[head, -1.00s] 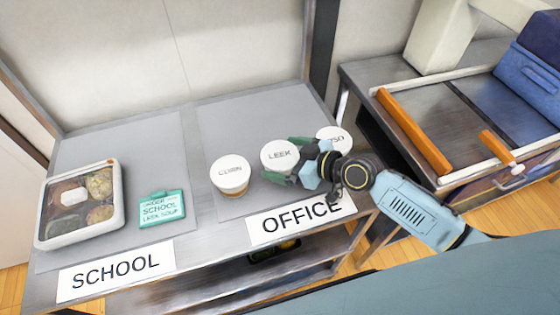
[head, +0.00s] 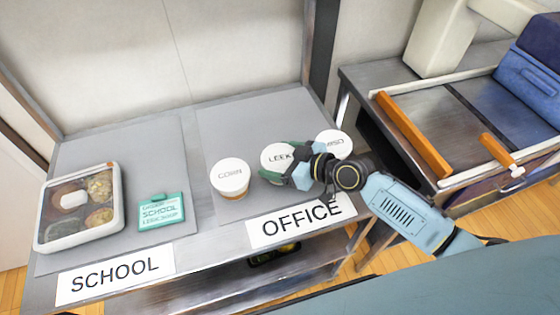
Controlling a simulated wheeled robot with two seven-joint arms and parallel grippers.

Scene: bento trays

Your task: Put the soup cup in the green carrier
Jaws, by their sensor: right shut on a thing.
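Three white-lidded soup cups stand in a row on the right grey mat: the CORN cup (head: 230,176), the LEEK cup (head: 274,157) and the MISO cup (head: 338,142). My right gripper (head: 281,162) is shut on the LEEK cup, its green fingers on either side of it. The cup looks upright on the mat; its lower part is partly hidden by the gripper. A green card (head: 161,211) reads order, school, leek soup. No green carrier is clearly seen. My left gripper is out of view.
A bento tray (head: 118,217) with food sits on the left mat by the SCHOOL label (head: 115,275). The OFFICE label (head: 295,221) is at the front right. A side table (head: 362,83) with orange-handled rails (head: 412,133) and a blue box (head: 530,68) stands right.

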